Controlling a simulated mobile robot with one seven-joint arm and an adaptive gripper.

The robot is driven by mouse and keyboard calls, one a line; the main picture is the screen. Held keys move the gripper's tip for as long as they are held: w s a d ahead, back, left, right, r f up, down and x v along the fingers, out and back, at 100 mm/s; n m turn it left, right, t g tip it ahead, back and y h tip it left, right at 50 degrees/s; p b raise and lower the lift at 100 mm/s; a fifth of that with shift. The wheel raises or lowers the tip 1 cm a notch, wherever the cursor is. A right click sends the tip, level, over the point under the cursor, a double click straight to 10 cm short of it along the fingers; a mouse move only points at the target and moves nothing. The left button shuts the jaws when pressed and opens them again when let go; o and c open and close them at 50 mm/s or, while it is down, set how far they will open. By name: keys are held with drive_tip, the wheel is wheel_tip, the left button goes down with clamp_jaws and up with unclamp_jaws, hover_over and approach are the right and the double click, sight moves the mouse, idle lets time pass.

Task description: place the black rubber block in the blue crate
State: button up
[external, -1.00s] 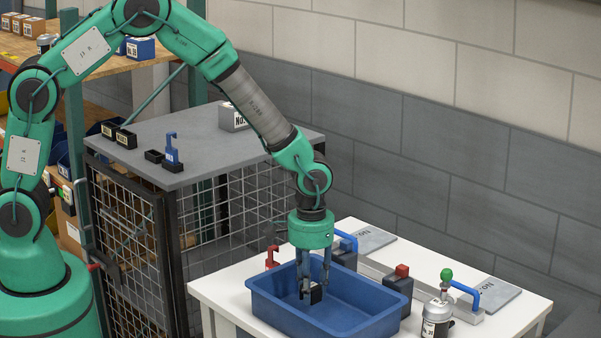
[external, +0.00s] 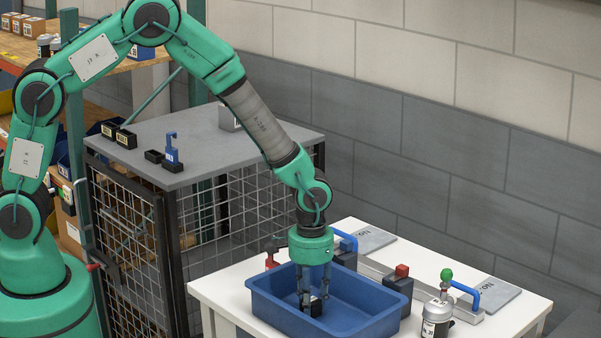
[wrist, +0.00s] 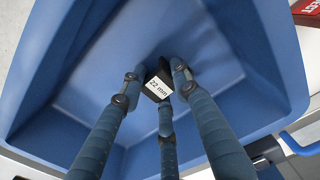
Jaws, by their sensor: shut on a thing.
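The blue crate (external: 262,300) stands on the white table, and its inside also fills most of the wrist view (wrist: 110,60). My gripper (external: 313,300) points straight down inside the crate, below the rim. Its fingers (wrist: 155,90) are shut on the black rubber block (wrist: 164,73), which carries a white label reading "22 mm". The block shows as a small dark piece with a white face between the fingertips in the external view (external: 316,308). I cannot tell whether the block touches the crate floor. The fingers partly hide it.
A dark block with a red top (external: 399,288) stands right of the crate. A grey-topped cage (external: 200,150) stands at left.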

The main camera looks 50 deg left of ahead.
drive_tip(key=o, duration=1.2)
drive_tip(key=shift+f, duration=0.15)
drive_tip(key=shift+c, duration=0.2)
wheel_tip(320, 180, up, 12)
drive_tip(key=p, duration=0.1)
drive_tip(key=shift+r, duration=0.2)
